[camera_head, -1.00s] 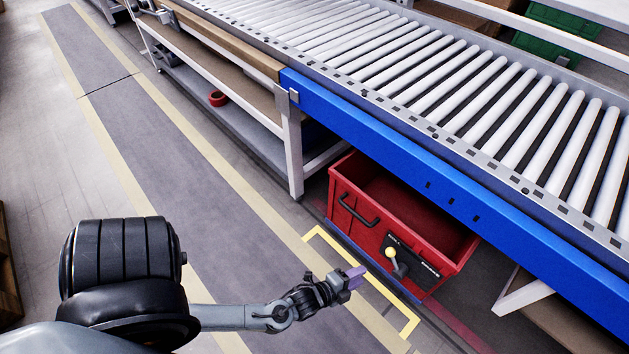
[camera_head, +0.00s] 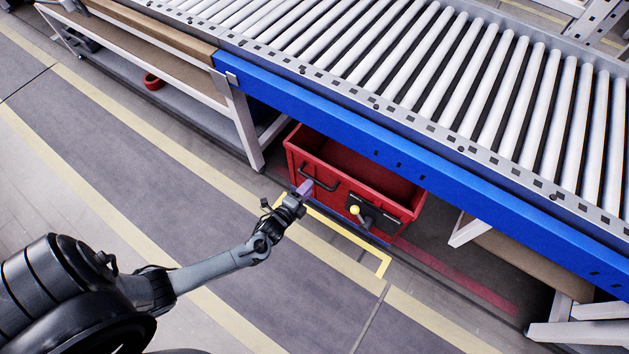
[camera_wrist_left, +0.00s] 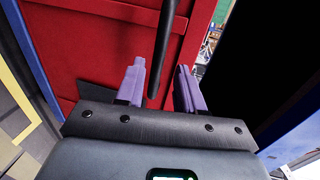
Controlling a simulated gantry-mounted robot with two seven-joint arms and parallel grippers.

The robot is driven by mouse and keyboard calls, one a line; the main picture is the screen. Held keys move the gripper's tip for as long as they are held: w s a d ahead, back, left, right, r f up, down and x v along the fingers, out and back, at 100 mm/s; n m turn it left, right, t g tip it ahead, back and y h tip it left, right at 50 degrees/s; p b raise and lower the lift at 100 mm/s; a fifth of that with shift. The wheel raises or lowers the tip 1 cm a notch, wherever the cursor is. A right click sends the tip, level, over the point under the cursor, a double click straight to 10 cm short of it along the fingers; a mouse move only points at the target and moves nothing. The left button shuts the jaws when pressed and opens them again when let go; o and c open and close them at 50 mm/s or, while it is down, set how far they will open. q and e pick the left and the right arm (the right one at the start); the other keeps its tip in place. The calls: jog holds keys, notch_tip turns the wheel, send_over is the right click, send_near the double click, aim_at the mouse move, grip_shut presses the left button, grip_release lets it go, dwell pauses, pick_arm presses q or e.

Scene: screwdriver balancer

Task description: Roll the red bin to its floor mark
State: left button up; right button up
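The red bin (camera_head: 345,195) stands under the blue-edged roller conveyor, with a dark bar handle (camera_head: 322,181) on its front. To the right of the handle is a black plate with a yellow-knobbed lever (camera_head: 356,211). A yellow bracket-shaped floor mark (camera_head: 345,235) lies in front of the bin. My left gripper (camera_head: 305,189) is at the left part of the handle. In the left wrist view its purple fingers (camera_wrist_left: 161,88) are apart, with the handle (camera_wrist_left: 165,45) between them and a gap on each side. My right gripper is not in view.
The conveyor's blue side rail (camera_head: 350,135) overhangs the bin. A white table leg (camera_head: 243,130) stands to the bin's left and a white brace (camera_head: 467,230) to its right. The grey walkway (camera_head: 200,210) in front is clear.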

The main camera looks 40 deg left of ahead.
aim_at(315, 179)
pick_arm(q)
jog(key=shift+b+x, duration=1.2)
jog(key=shift+x, duration=1.6)
jog(key=shift+d, duration=0.1)
jog(key=shift+c, duration=0.3)
grip_shut()
